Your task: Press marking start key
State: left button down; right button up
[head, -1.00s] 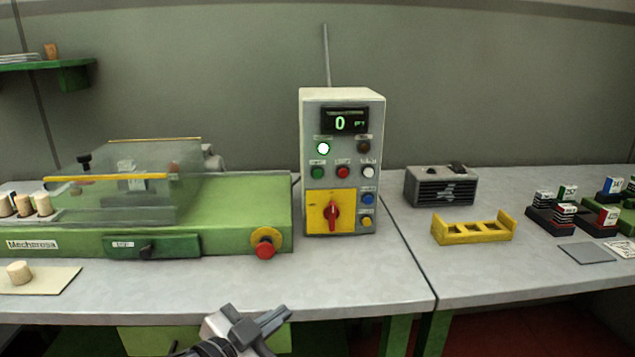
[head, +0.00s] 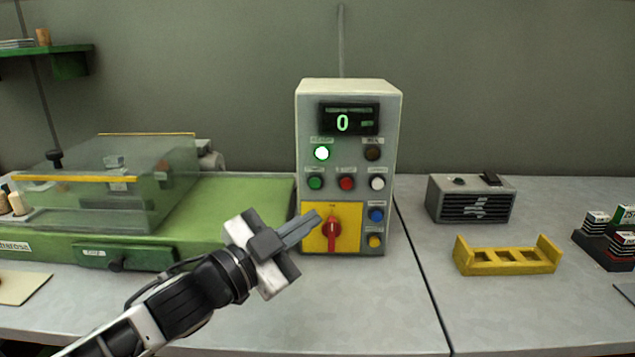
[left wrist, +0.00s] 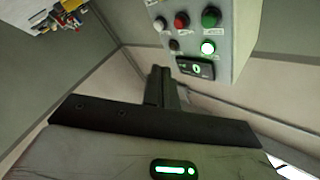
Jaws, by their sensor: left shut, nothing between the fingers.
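The grey control box (head: 349,90) stands upright on the bench. Its display (head: 348,120) shows 0, and a lamp (head: 321,153) below it glows. A row holds a green button (head: 315,183), a red button (head: 346,183) and a white button (head: 377,183); their labels are too small to read. My left gripper (head: 316,218) is shut and empty, its tips before the yellow switch plate's left edge, below the green button. In the left wrist view, the fingers (left wrist: 160,75) appear near the upside-down panel, where the green button (left wrist: 211,17) also shows. I cannot tell any contact.
A red rotary switch (head: 332,229) sits on the yellow plate, with blue (head: 376,214) and yellow (head: 375,241) buttons beside it. The green machine (head: 230,205) with its clear cover stands left. A yellow rack (head: 505,266) and a grey vented box (head: 471,200) stand right.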

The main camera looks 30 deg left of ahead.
aim_at(315, 183)
pick_arm(q)
jog(key=w+a+b, duration=0.1)
jog(key=w+a, duration=0.3)
jog(key=w, duration=0.3)
jog(key=shift+w+a, duration=0.3)
jog(key=shift+w, duration=0.05)
pick_arm(e)
jog(key=shift+w+a, duration=0.1)
jog(key=shift+w, duration=0.15)
jog(key=shift+f, duration=0.15)
dwell(1.0)
pick_arm(q)
jog(key=shift+a, duration=0.1)
dwell(0.4)
jog(key=shift+w+a, duration=0.15)
jog(key=shift+w, duration=0.2)
pick_arm(e)
jog(key=shift+r, duration=0.3)
